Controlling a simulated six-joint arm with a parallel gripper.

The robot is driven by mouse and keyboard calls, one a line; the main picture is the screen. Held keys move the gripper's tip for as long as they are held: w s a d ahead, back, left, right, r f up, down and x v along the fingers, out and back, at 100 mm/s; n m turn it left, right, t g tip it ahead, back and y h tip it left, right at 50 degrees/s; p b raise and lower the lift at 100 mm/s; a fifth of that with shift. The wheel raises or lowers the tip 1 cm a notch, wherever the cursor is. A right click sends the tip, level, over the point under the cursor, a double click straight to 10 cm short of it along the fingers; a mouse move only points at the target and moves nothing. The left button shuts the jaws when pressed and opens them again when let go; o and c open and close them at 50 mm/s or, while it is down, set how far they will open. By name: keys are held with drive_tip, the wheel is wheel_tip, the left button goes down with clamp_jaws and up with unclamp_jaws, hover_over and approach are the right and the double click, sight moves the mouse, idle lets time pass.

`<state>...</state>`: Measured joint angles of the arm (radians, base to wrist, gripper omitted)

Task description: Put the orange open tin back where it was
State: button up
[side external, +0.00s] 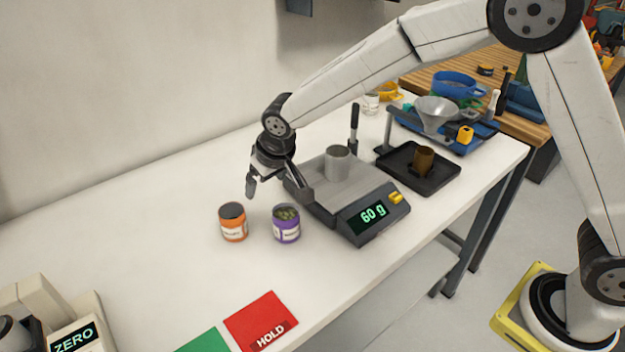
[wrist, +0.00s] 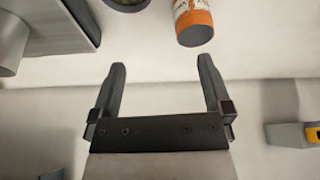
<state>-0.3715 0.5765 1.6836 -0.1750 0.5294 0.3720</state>
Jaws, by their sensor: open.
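The orange tin (side external: 233,222), with a white label and a dark top, stands upright on the white bench. It also shows at the top of the wrist view (wrist: 193,18), beyond the fingertips and right of centre. Whether its dark top is hollow is hard to tell. A purple tin (side external: 286,223) with greenish contents stands just right of it, apart from it. My gripper (side external: 278,192) is open and empty, above the bench behind the two tins. Its two spread fingers (wrist: 162,66) have only bare bench between them in the wrist view.
A scale (side external: 350,190) reading 60 g, bearing a grey metal cup (side external: 337,162), stands right of my gripper. Beyond it is a black tray (side external: 440,182) with a brown cup (side external: 424,162). A red HOLD card (side external: 260,318) lies in front.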

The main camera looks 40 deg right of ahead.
drive_tip(key=s+d+f+m+g, duration=0.1)
drive_tip(key=s+d, duration=1.7)
drive_tip(key=s, duration=0.5)
drive_tip(key=shift+f+m+g+h, duration=0.3)
drive_tip(key=shift+d, duration=0.1)
